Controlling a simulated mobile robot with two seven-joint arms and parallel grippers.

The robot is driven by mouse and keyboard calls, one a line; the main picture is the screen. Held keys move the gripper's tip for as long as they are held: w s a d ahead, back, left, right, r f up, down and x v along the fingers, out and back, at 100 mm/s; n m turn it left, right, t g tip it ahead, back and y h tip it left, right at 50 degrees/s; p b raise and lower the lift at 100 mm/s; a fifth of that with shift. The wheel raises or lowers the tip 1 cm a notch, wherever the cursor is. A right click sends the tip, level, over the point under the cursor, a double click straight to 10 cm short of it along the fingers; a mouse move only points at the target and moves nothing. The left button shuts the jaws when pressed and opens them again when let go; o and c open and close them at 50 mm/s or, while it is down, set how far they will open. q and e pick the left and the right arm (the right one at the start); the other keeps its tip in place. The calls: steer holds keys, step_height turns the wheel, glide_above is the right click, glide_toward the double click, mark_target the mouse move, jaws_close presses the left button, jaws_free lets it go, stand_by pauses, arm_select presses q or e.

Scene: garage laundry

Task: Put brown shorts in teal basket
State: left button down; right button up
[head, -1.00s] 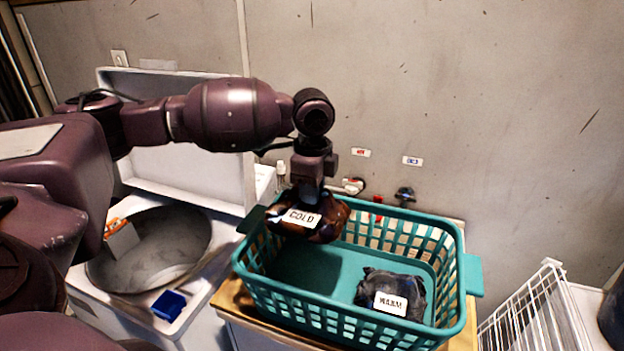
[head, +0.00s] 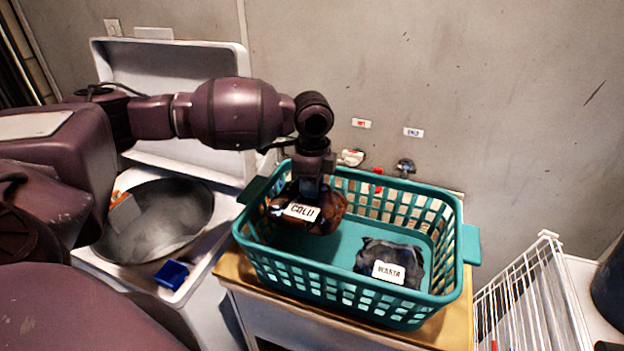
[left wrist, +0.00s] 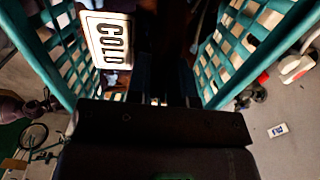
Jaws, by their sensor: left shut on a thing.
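The teal basket (head: 350,296) stands on a wooden-topped cabinet below the wall taps. The brown shorts (head: 325,212), a dark brown bundle with a white "COLD" label, hang inside the left part of the basket, at about rim height or just below. My left gripper (head: 311,190) is shut on the shorts from above and hides part of them. In the left wrist view the "COLD" label (left wrist: 108,40) shows close up, with the basket's slatted walls (left wrist: 235,45) on both sides. Whether the shorts touch the basket floor cannot be told. My right gripper is not in view.
A dark garment (head: 390,256) labelled "WARM" lies in the basket's right part. An open washer with a round drum (head: 160,225) stands at left, with a blue item (head: 172,274) on its edge. A white wire rack (head: 525,295) is at right. Taps (head: 405,168) are behind the basket.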

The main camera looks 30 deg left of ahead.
arm_select(q)
steer(key=c, duration=0.9)
jaws_free()
steer(key=shift+r, duration=4.5)
